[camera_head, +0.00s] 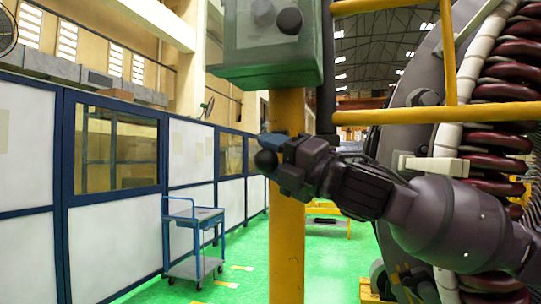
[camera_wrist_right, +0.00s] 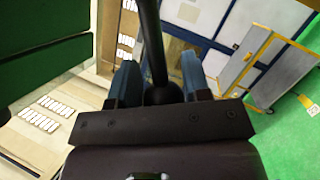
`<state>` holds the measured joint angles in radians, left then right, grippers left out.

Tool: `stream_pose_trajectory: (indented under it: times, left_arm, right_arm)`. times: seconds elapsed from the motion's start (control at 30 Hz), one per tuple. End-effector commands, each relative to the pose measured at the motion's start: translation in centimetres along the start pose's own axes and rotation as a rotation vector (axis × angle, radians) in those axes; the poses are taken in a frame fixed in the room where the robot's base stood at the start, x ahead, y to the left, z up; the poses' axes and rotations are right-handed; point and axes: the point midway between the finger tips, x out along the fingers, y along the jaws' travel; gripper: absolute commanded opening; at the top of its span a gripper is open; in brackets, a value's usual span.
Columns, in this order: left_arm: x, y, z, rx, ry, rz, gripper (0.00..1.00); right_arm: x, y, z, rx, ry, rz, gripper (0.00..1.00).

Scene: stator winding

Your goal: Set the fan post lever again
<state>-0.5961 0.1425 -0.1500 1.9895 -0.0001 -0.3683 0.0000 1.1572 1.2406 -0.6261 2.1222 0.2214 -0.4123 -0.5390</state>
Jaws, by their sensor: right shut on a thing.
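The fan post (camera_head: 287,240) is a yellow column with a grey-green control box (camera_head: 265,48) on top. Two dark round knobs (camera_head: 289,20) sit on the box's face. My right gripper (camera_head: 270,148) is in front of the post, below the box. In the wrist view its two blue fingers (camera_wrist_right: 160,78) are on either side of the lever (camera_wrist_right: 151,35), a black rod with a round knob at its end. The gripper is shut on the lever near that knob. A dark ball (camera_head: 265,160) shows at the fingertips in the head view. My left gripper is out of view.
A large machine with dark red coils (camera_head: 505,95) and yellow rails (camera_head: 435,116) stands at the right, close to my right arm. A blue cart (camera_head: 195,240) stands at the left by white partition panels (camera_head: 110,235).

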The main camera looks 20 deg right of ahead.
Motion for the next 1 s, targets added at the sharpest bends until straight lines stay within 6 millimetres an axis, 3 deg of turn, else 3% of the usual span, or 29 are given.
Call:
stream_pose_trajectory:
  times: [0.2,0.23,0.4,0.77,1.0]
  left_arm:
    - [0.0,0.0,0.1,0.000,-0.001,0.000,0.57]
    - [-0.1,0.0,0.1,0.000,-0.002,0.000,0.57]
    - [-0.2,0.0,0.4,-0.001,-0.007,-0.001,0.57]
    - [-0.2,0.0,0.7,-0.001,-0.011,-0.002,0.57]
    - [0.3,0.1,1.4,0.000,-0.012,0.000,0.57]
  right_arm:
    - [-0.1,-0.3,-0.3,0.001,0.006,-0.005,0.01]
    - [-0.1,-0.4,-0.3,0.001,0.006,-0.005,0.45]
    - [0.0,-0.3,-0.2,0.001,0.004,-0.004,0.68]
    - [-0.5,-0.3,-0.1,0.002,0.001,-0.005,0.68]
    - [-3.8,-0.6,-0.1,0.001,0.001,-0.008,0.68]
